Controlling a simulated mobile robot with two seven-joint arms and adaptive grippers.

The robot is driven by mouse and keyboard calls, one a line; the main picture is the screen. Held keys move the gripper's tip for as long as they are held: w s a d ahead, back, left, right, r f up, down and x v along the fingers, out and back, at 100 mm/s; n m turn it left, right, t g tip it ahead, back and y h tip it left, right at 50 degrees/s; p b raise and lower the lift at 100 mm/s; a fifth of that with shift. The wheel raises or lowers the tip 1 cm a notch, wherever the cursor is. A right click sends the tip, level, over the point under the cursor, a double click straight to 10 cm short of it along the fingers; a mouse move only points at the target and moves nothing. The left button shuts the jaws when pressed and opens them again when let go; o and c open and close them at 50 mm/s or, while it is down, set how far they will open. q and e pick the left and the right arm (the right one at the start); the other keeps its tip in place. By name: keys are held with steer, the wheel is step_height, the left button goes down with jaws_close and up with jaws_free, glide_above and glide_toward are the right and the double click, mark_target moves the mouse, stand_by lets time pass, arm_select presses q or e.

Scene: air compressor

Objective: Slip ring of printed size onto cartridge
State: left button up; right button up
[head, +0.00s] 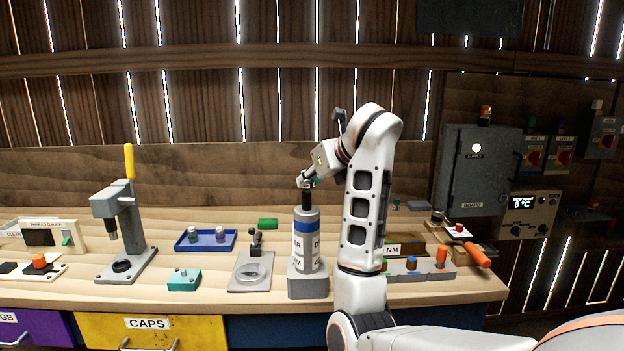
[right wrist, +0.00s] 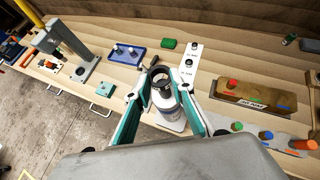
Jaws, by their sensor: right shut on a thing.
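The cartridge (head: 306,236), a grey cylinder with a blue band, a black neck and partly readable print, stands upright in a grey block. My right gripper (head: 306,183) is at the top of its neck. In the right wrist view, the teal-lined fingers (right wrist: 167,84) are shut on a dark ring (right wrist: 162,77) at the neck's top. I cannot tell whether the ring is around the neck or just above it. A white strip (right wrist: 190,76) with dark rings lies behind the cartridge; its print is too small to read. My left gripper is not in view.
A blue tray (head: 206,248) and a press (head: 125,235) stand to the left. A grey plate with a small lever (head: 250,284) is just left of the cartridge. A brown box (right wrist: 252,96) and a rack of coloured pegs (head: 420,275) lie to the right.

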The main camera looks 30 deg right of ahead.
mark_target(309, 202)
steer(key=shift+f, duration=0.4)
stand_by(0.4)
steer(key=shift+f+b, duration=1.9)
steer(key=shift+f, duration=0.65)
steer(key=o, duration=0.9)
steer(key=shift+c, duration=0.2)
steer(key=v, duration=1.2)
